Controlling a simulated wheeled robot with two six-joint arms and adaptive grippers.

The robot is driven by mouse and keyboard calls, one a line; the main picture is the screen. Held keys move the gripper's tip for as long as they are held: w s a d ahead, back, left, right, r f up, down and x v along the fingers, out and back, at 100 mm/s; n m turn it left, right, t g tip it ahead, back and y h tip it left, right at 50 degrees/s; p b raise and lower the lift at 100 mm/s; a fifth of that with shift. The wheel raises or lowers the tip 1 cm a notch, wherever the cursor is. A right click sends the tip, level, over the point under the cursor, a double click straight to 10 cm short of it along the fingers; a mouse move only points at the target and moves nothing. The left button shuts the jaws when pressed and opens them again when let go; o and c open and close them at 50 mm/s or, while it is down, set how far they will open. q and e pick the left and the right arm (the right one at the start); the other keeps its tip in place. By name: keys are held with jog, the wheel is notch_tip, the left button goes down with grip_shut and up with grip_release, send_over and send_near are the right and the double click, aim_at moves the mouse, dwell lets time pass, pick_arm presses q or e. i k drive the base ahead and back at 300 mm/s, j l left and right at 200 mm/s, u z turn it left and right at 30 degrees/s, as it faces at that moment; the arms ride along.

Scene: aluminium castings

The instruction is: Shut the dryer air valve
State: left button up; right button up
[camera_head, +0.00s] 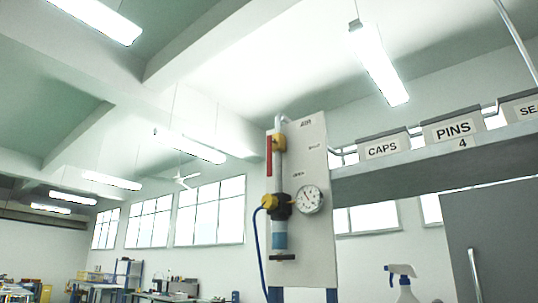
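The air valve's red lever (269,155) hangs straight down, in line with the vertical pipe, on a pale upright panel (315,240). The panel reads AIR at the top, with smaller labels that look like SHUT to the right of the valve and OPEN lower down. A round gauge (309,199) and a filter unit (279,235) with a yellow fitting and a blue hose (257,250) are below. Neither of my grippers is in view.
A shelf (430,166) with bins labelled CAPS (383,148) and PINS (454,127) is to the right. A spray bottle (404,285) stands below, beside a grey cabinet door (500,240). Workbenches are far at the lower left.

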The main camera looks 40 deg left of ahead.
aim_at(270, 140)
jog(key=i+j, duration=0.1)
jog(key=j, duration=0.45)
jog(key=i+j, duration=0.1)
jog(key=j, duration=0.45)
jog(key=i+j, duration=0.1)
jog(key=j, duration=0.5)
jog(key=i+j, duration=0.1)
jog(key=j, duration=0.45)
jog(key=i+j, duration=0.1)
jog(key=j, duration=0.45)
